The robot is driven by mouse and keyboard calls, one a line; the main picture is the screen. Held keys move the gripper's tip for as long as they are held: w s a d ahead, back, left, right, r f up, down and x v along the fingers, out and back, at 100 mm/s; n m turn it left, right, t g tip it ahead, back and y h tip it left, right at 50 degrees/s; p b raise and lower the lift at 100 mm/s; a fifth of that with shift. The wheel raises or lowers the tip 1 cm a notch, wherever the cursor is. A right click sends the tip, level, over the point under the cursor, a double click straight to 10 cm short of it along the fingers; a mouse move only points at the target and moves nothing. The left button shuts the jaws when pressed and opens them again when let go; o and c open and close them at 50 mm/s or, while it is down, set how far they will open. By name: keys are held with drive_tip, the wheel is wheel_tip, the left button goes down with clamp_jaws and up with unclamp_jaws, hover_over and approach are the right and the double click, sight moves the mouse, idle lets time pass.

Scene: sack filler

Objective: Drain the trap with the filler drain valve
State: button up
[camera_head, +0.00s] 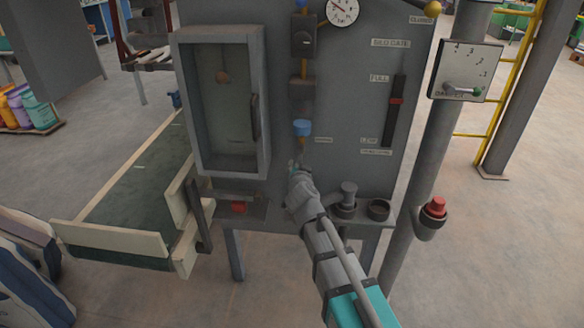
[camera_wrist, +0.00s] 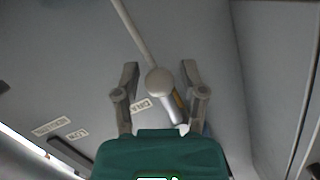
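A blue fitting (camera_head: 302,128), perhaps the trap, sits on the vertical line on the cabinet front, beside a small label that seems to read DRAIN (camera_head: 323,140). My gripper (camera_head: 295,165) is just below it, close to the panel. The drain valve is mostly hidden by my gripper in the head view. In the wrist view a round grey knob (camera_wrist: 158,81) with a silver stem, which may be the valve, shows between my open fingers (camera_wrist: 160,78). I see a gap on both sides of the knob. The DRAIN label also shows in the wrist view (camera_wrist: 140,104).
A glass-fronted box (camera_head: 222,100) is on the left of the panel, with a green conveyor (camera_head: 135,190) beyond it. A slot with a red slider (camera_head: 397,101) is on the right. A ledge with grey fittings (camera_head: 378,209) is below, and a red button (camera_head: 436,206) is on a post.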

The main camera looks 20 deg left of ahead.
drive_tip(key=shift+o, duration=0.2)
drive_tip(key=shift+a, duration=0.1)
drive_tip(key=shift+w, duration=0.25)
